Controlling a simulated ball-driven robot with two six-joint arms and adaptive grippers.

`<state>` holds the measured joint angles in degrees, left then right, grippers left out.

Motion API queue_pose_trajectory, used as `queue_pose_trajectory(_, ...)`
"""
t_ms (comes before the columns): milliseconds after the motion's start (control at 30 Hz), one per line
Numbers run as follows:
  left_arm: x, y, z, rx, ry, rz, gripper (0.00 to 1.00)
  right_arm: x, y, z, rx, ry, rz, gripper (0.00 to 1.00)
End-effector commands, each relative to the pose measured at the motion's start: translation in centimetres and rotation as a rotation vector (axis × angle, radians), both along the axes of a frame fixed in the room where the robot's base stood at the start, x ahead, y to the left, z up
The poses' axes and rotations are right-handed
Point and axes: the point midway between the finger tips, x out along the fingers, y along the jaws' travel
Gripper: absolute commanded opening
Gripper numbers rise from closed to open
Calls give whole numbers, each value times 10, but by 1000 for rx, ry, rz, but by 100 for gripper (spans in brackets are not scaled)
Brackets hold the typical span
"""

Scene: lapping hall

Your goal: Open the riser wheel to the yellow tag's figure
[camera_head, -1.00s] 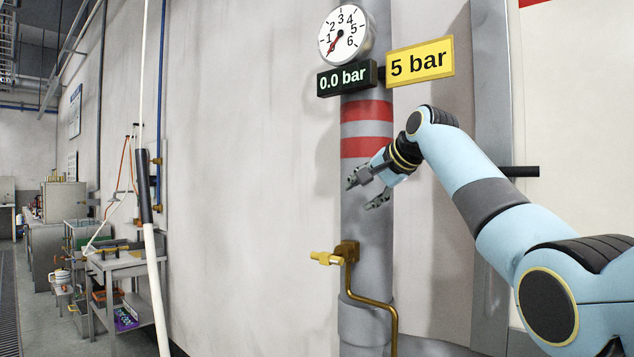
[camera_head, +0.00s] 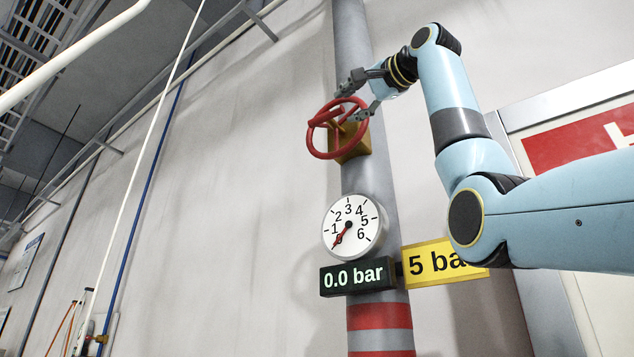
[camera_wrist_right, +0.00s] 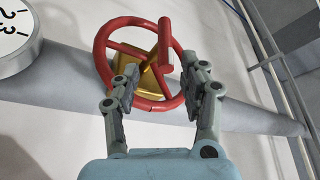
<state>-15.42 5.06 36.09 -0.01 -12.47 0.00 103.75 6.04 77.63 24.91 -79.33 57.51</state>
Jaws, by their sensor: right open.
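The red riser wheel (camera_head: 313,140) sits on a brass valve body (camera_head: 353,147) on the grey vertical pipe, above the gauge. It also shows in the right wrist view (camera_wrist_right: 101,47), with a handle peg (camera_wrist_right: 165,45) standing out from its rim. My right gripper (camera_head: 358,98) is at the wheel's upper right rim. In the wrist view its open fingers (camera_wrist_right: 160,88) stand either side of part of the wheel, and contact cannot be told. The white gauge (camera_head: 349,212) has its red needle near the low end. The dark display (camera_head: 357,276) reads 0.0 bar. The yellow tag (camera_head: 422,265) reads 5 bar, partly covered by my right arm.
The grey pipe (camera_head: 353,50) runs up the pale wall and carries red bands (camera_head: 379,316) below the display. A red and white sign (camera_head: 575,145) is on the right. White and blue thin pipes run on the left. The wall left of the wheel is clear.

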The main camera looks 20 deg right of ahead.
Motion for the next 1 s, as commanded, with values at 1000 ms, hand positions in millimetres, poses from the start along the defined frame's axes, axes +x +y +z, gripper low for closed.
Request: queue_pose_trajectory(1000, -32, -5, 57, -6, 43, 3, 40, 96, 33, 20, -1, 2, 1, 35)
